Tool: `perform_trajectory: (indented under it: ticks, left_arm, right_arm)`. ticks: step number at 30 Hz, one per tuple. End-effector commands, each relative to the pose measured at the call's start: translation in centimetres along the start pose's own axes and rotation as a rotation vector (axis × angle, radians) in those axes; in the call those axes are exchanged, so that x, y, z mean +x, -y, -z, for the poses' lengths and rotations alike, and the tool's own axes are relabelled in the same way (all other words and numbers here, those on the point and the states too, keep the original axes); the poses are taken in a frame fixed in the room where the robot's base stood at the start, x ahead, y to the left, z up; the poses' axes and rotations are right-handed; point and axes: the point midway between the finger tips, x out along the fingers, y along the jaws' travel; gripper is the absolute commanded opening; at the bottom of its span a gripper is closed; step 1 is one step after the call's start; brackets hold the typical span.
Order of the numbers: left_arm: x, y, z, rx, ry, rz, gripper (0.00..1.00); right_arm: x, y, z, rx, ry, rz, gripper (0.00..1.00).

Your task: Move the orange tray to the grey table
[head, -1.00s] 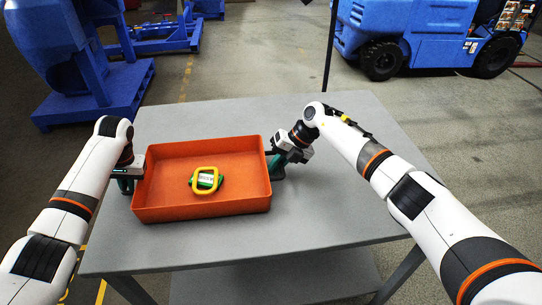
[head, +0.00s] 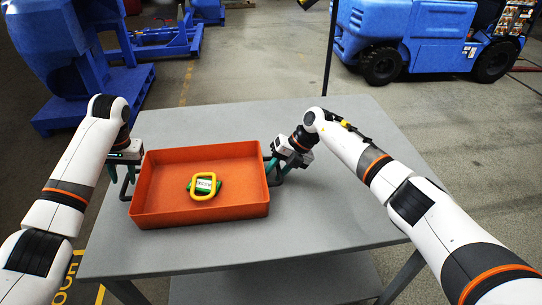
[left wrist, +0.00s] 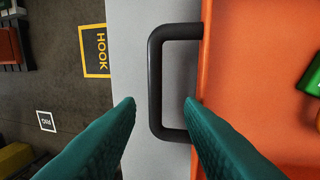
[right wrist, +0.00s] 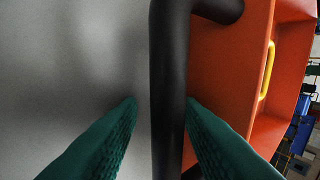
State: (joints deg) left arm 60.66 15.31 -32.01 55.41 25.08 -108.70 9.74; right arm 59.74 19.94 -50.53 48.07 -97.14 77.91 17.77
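The orange tray (head: 165,212) rests on the grey table (head: 330,210), with a black bar handle on each short side. Inside lies a green item with a white label and a yellow loop (head: 204,195). My left gripper (head: 124,174) is at the tray's left handle; in the left wrist view its open fingers lie either side of the handle (left wrist: 156,85), apart from it. My right gripper (head: 274,172) is at the right handle; in the right wrist view its fingers stand open either side of that handle (right wrist: 168,80), with gaps. The fingertips' height against the handles is hard to tell.
The table is bare to the right of and behind the tray. A thin dark post (head: 330,60) stands behind the table. Blue machinery (head: 85,100) stands back left and a blue vehicle (head: 425,38) back right. A yellow HOOK marking (left wrist: 96,50) is on the floor at left.

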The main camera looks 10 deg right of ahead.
Motion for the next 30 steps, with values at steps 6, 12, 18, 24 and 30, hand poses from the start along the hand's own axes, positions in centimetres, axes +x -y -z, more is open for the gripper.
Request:
perform_trajectory:
  ticks: [6, 12, 18, 24, 30]
  left_arm:
    - [-3.9, 0.0, -0.1, -0.001, 0.002, 0.000, 0.34]
    - [-5.1, 0.0, 0.0, -0.001, -0.001, 0.000, 0.34]
    - [-5.2, 0.0, 0.0, -0.001, -0.001, -0.001, 0.34]
    - [-5.2, 0.0, 0.0, -0.001, -0.001, -0.001, 0.34]
    - [-5.1, 0.0, 0.0, -0.001, -0.001, -0.001, 0.34]
  right_arm:
    - [0.2, -0.2, -0.1, 0.002, 0.004, -0.003, 0.34]
    - [-0.2, -0.2, -0.1, 0.002, 0.004, -0.003, 0.34]
    - [-3.3, -0.2, 0.0, 0.000, -0.001, -0.003, 0.34]
    - [-7.8, -0.1, 0.0, 0.000, -0.002, -0.002, 0.34]
    - [-10.9, 0.0, 0.0, 0.000, -0.002, 0.000, 0.34]
